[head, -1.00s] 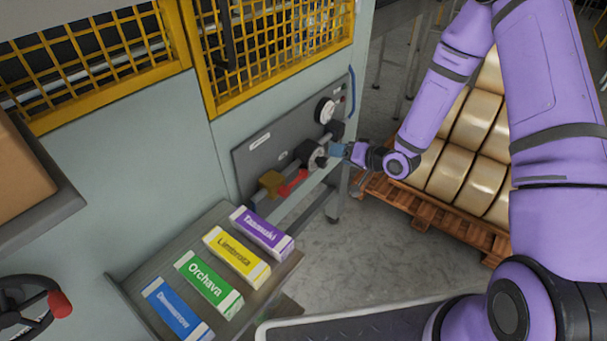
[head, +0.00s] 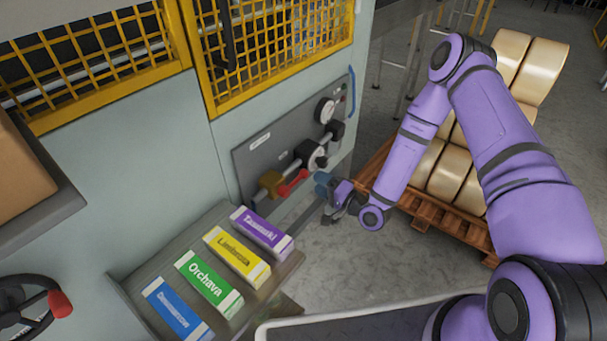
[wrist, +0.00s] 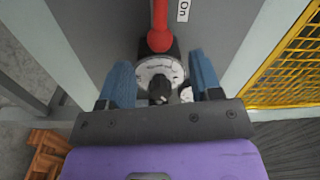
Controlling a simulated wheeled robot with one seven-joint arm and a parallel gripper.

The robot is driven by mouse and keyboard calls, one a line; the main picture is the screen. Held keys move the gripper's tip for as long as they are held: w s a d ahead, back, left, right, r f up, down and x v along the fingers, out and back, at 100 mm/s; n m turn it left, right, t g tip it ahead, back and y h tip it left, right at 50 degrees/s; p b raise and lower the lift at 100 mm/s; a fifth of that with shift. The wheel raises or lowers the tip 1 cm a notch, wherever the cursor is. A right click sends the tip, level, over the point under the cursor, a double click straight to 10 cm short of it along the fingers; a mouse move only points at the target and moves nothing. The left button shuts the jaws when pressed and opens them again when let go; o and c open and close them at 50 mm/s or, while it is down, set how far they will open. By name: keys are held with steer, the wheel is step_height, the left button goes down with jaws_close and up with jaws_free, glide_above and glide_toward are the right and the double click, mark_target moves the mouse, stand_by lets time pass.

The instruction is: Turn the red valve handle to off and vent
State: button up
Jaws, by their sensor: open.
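The red valve handle (head: 291,184) is on the grey panel (head: 255,165) of the machine, next to a brass-coloured fitting. It also shows at the top middle of the wrist view (wrist: 159,28), above a round light dial (wrist: 160,72) with a dark knob. An "On" label (wrist: 184,10) is beside the handle there. My gripper (head: 323,184) is in front of the panel, to the right of the handle and apart from it. In the wrist view its two blue fingers (wrist: 161,84) are spread to either side of the dial, with nothing held. The off marking is not readable.
A round gauge (head: 325,110) is on the panel's upper right. A shelf (head: 290,268) with several coloured cartons juts out below left. Yellow mesh guards (head: 270,50) are above. A pallet (head: 425,212) with large rolls stands at right. Floor is clear beneath the gripper.

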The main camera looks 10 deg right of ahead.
mark_target(304, 172)
steer(key=x, duration=0.6)
steer(key=shift+w+a, duration=0.25)
steer(key=shift+c, duration=0.4)
steer(key=shift+r, duration=0.1)
jaws_close()
